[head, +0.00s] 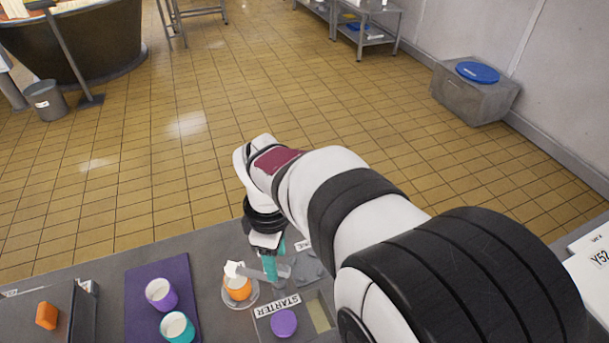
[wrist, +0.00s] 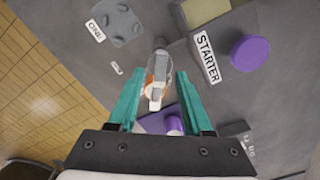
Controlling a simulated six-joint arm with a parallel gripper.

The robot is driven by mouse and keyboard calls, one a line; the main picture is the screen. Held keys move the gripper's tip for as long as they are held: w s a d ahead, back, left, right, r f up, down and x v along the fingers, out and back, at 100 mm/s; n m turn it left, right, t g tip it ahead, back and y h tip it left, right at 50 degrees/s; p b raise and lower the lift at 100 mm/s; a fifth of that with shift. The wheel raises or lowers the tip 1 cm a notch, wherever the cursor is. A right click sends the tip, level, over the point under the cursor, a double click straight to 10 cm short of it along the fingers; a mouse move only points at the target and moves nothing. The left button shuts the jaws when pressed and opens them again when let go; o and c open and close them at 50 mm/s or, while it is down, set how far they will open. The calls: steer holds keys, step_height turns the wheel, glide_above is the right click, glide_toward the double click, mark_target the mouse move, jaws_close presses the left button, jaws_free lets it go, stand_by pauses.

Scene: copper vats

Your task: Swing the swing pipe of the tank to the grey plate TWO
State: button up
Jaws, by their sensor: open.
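The tank (head: 238,290) is a small clear vessel with orange inside and a white top, standing on the bench. Its swing pipe (head: 250,272) reaches right from the white top, toward the grey plate marked ONE (head: 309,270). In the wrist view the pipe (wrist: 156,92) lies between my finger lines, and plate ONE (wrist: 120,22) is at upper left. My gripper (head: 271,263) has teal fingers and is open over the pipe; it also shows in the wrist view (wrist: 159,80). I cannot tell whether a finger touches the pipe. I cannot make out plate TWO.
A STARTER label (head: 278,306) and purple round button (head: 284,322) are close in front. A purple mat (head: 142,275) holds a purple cup (head: 161,293) and a teal cup (head: 177,327). An orange block (head: 46,315) is far left. My arm covers the right of the bench.

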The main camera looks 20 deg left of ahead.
step_height(320, 180, up, 14)
steer(key=shift+f, duration=0.2)
steer(key=s+d+f+m+y, duration=0.1)
steer(key=s+d+f+m, duration=0.15)
steer(key=d+m, duration=0.65)
steer(key=s+d+f+m, duration=0.1)
steer(key=s+d+m, duration=0.2)
steer(key=d+m, duration=0.6)
steer(key=s+d+f+m, duration=0.5)
steer(key=s+d+m, duration=0.2)
steer(key=shift+f+m+y, duration=0.25)
steer(key=shift+m+y, duration=0.15)
